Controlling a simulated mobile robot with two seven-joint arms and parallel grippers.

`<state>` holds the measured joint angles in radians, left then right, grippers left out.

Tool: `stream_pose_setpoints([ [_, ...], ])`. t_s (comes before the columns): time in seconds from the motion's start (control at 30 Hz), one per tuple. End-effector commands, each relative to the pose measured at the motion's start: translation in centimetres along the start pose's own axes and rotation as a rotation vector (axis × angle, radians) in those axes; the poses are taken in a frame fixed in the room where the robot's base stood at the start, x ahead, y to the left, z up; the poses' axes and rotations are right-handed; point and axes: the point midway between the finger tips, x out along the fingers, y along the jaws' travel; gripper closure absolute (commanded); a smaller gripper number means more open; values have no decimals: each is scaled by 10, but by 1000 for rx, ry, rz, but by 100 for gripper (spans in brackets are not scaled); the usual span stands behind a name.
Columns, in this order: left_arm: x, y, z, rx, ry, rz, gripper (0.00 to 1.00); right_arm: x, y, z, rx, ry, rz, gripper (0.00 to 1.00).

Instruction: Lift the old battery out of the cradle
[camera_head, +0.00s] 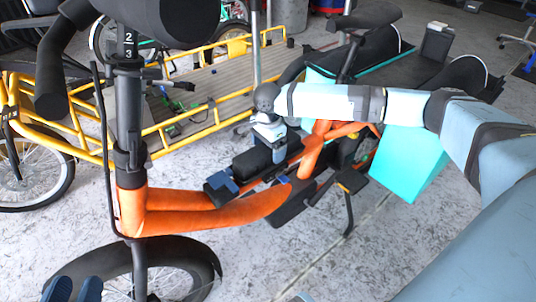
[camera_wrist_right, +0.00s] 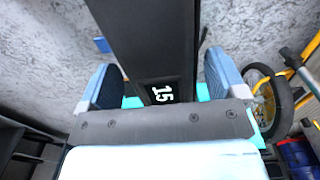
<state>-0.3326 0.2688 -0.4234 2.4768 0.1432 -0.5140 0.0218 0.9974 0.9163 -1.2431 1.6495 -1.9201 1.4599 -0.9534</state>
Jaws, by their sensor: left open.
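The black battery (camera_head: 258,163) lies along the orange bike's sloping frame in the head view. In the right wrist view the black battery (camera_wrist_right: 150,40), with a white "15" on its end, runs between the two blue fingers. My right gripper (camera_head: 270,140) is at the battery's upper part, one finger on each side (camera_wrist_right: 163,80). Whether both fingers press on it cannot be told. The cradle beneath is mostly hidden; a blue part (camera_head: 222,186) shows at the battery's lower end. My left gripper (camera_head: 74,290) is open at the bottom left edge, apart from the battery.
The orange bike (camera_head: 205,212) fills the centre, with its handlebar and stem at left. A yellow cargo bike (camera_head: 185,128) stands behind it. A turquoise box (camera_head: 410,162) is right of the battery, beneath my right arm. Bare concrete floor shows at front.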

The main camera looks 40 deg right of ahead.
Motion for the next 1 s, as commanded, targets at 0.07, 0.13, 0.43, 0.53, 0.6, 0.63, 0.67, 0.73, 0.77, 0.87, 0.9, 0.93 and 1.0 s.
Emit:
stream_pose_setpoints([
  [0.07, 0, 0, 1, -3, -3, 0, 57, 0, 0, 0, 0, 0, 0, 29],
  [0.13, -1, 1, 2, -4, -5, 0, 57, 0, 0, 0, 0, 0, 0, 45],
  [0.43, -2, 1, 5, -9, -13, -1, 57, -3, -1, 0, 0, -2, -4, 100],
  [0.53, -2, 1, 6, -10, -15, -1, 57, -3, -1, 0, 0, -2, -4, 100],
  [0.6, -2, 1, 6, -10, -15, -1, 57, -3, -1, 0, 0, -2, -4, 100],
  [0.63, -2, 1, 6, -10, -15, -1, 57, -3, -1, 0, 0, -2, -4, 100],
  [0.67, -2, 1, 5, -10, -15, -1, 57, -4, -1, 0, 0, -2, -4, 100],
  [0.73, -2, 2, 4, -13, -16, 0, 57, -8, -1, 0, 0, -2, -5, 100],
  [0.77, -2, 2, 3, -16, -17, 0, 57, -11, -2, 0, 0, -2, -5, 100],
  [0.87, -2, 2, -1, -30, -24, 2, 57, -24, -2, 0, 0, -2, -7, 100],
  [0.9, -2, 3, -2, -40, -30, 3, 57, -31, -2, 0, 0, -2, -7, 100],
  [0.93, -2, 4, -3, -50, -36, 4, 57, -37, -2, 0, 0, -2, -7, 100],
  [1.0, -4, 7, -2, -83, -58, 6, 57, -52, -2, 0, 0, -3, -7, 100],
])
